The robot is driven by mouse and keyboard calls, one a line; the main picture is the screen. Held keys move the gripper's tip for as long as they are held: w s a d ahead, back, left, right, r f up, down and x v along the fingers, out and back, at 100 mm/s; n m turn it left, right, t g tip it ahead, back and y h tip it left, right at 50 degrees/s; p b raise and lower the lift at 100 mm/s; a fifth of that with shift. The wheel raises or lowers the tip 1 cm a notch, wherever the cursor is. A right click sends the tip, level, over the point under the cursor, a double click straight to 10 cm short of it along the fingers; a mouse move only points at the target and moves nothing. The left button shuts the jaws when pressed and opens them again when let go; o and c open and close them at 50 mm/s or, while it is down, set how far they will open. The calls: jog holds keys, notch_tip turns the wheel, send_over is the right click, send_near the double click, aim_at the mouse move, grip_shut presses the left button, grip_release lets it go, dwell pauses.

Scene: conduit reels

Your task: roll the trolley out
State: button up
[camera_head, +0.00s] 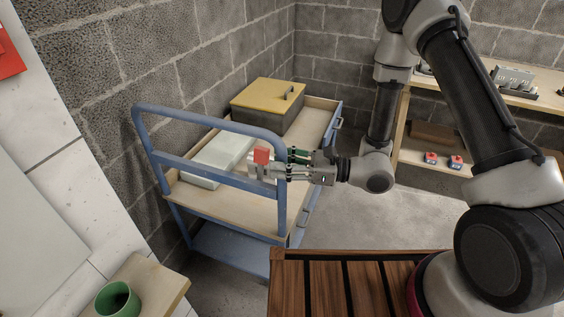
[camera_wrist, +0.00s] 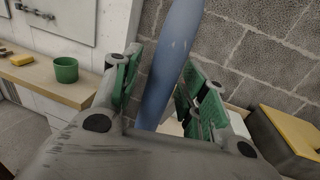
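The trolley (camera_head: 217,212) stands against the block wall, with a blue frame, wooden top deck and blue lower shelf. Its blue tubular handle (camera_head: 205,116) rises at the near end. My gripper (camera_head: 283,164) is at the right-hand upright of the handle, coming from the right. In the wrist view, a blue bar (camera_wrist: 172,58) runs between my two green-padded fingers (camera_wrist: 160,95). The fingers are apart; I cannot tell whether either pad touches the bar. A yellow-lidded box (camera_head: 267,97) and a pale flat box (camera_head: 218,160) sit on the deck.
A small red-topped block (camera_head: 262,156) shows by the gripper. A slatted wooden surface (camera_head: 325,285) is at the front. A bench with a green cup (camera_head: 117,299) is at lower left. Shelving (camera_head: 445,155) stands at right. Grey floor (camera_head: 355,220) is open right of the trolley.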

jog(key=s+d, duration=0.1)
jog(key=d, duration=1.1)
jog(key=shift+s, duration=0.4)
